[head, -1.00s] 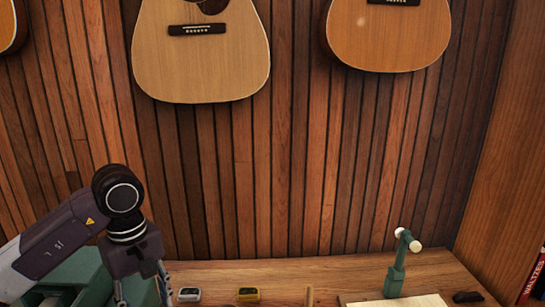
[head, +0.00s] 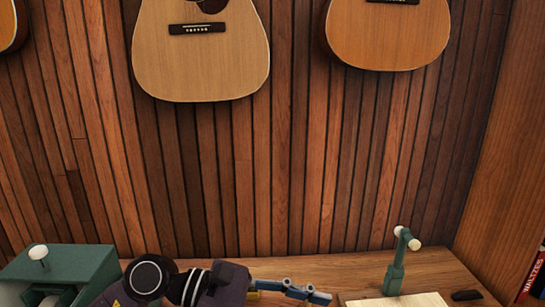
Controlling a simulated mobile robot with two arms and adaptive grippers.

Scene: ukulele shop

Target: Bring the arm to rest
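My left arm comes in low at the bottom left of the head view. Its gripper (head: 318,295) points right, just above the front part of the wooden counter (head: 350,268). The fingers show as a narrow blue-grey shape seen from the side, so I cannot tell whether they are open or shut. I see no object clearly held in them. My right gripper is not in view.
A green box-like device (head: 68,262) with a white knob stands at the left, close to my arm. A green post with a white roller (head: 398,262) stands behind a pale board (head: 395,300). Guitars, including a pale one (head: 200,60), hang on the slatted wall.

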